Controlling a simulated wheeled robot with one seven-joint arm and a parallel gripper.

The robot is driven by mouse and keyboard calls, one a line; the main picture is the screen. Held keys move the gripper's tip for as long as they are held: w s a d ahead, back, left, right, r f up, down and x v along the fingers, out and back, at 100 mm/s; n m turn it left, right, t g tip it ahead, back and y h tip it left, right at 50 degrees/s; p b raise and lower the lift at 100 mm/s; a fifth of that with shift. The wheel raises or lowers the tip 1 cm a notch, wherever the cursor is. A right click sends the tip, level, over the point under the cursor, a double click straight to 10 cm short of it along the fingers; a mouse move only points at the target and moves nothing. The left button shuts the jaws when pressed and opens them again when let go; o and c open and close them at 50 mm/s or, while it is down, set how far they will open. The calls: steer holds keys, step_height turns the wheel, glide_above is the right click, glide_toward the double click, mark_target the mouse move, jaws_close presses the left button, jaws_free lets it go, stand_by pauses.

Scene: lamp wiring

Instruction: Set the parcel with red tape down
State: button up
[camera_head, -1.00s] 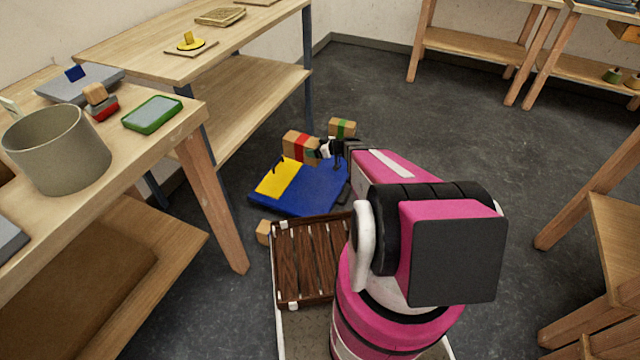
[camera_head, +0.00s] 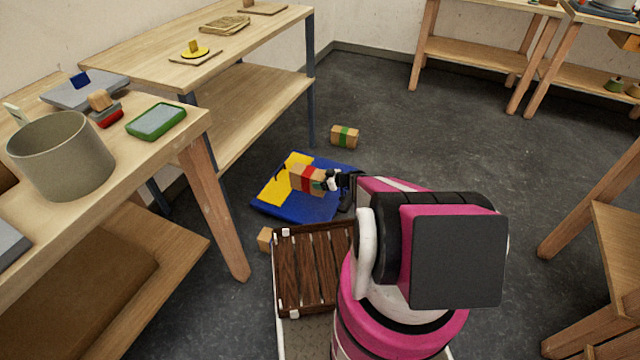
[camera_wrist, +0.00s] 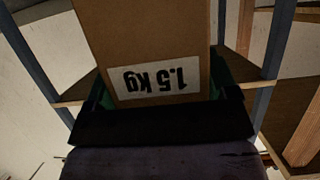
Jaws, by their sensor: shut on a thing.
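The parcel with red tape (camera_head: 306,178) is a small brown box with a red band. My gripper (camera_head: 328,181) is shut on its right end and holds it over the blue and yellow mat (camera_head: 290,208). I cannot tell how high above the mat it is. In the wrist view the held parcel (camera_wrist: 140,40) fills the upper middle, with an upside-down "1.5 kg" label. Dark jaws with green pads grip its sides. The red tape does not show in that view.
A parcel with green tape (camera_head: 344,136) lies on the floor behind the mat. A small plain block (camera_head: 265,239) lies beside the slatted brown crate (camera_head: 277,270). Workbenches stand at left, with a grey pot (camera_head: 62,160). Open floor lies at right of the mat.

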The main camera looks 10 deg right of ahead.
steer(key=shift+w+d+f, duration=1.2)
steer(key=shift+f, duration=0.45)
steer(key=shift+w+d+f, duration=1.15)
steer(key=shift+d+f, duration=0.1)
steer(key=shift+f, duration=0.4)
steer(key=shift+w+d+f, duration=1.2)
steer(key=shift+f, duration=0.45)
steer(key=shift+f, duration=0.1)
steer(key=o, duration=1.8)
steer(key=shift+f, duration=0.1)
steer(key=shift+c, duration=0.2)
